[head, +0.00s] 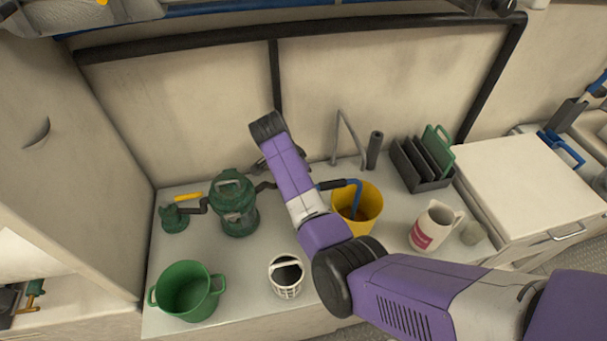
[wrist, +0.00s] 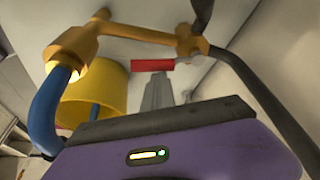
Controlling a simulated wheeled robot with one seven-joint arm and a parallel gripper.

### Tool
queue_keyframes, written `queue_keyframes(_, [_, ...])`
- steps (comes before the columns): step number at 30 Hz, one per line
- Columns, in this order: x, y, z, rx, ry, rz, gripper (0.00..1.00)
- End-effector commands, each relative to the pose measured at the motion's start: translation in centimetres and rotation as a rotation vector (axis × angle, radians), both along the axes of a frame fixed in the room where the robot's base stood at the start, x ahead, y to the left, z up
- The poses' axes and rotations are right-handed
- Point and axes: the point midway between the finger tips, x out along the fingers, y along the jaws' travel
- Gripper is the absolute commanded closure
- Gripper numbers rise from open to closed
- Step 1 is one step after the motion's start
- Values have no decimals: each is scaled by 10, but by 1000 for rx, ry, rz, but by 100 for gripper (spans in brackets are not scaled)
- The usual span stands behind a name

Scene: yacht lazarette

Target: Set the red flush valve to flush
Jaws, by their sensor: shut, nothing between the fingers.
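The red flush valve handle (wrist: 152,65) shows in the wrist view as a short red bar lying crosswise beside a brass-coloured pipe fitting (wrist: 135,32). My gripper (wrist: 156,78) is shut and empty, its grey fingers pointing at the red handle. The fingertips are right below the handle in the picture; I cannot tell whether they touch it. In the head view my purple arm covers the valve and most or all of the gripper.
A blue hose (wrist: 50,108) and a dark hose (wrist: 250,80) join the fitting. A yellow bucket (head: 367,222) is near. A green canister (head: 234,205), green tub (head: 187,292), white basket (head: 287,287), white jug (head: 432,228) and dark rack (head: 421,180) stand on the counter.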

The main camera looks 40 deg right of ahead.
Motion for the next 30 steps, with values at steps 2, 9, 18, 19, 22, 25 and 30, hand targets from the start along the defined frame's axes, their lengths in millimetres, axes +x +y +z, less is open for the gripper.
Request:
queue_keyframes(2, [1,4,-1,0,0,-33,100])
queue_keyframes(9, [2,13,0,0,0,-30,100])
queue_keyframes(18, [4,18,0,1,0,-27,100])
queue_keyframes(19, [4,19,0,1,0,-27,100])
queue_keyframes(22, [4,20,0,2,0,-26,100])
queue_keyframes(25, [4,20,0,3,0,-24,100])
queue_keyframes(30, [5,22,0,4,0,-22,100])
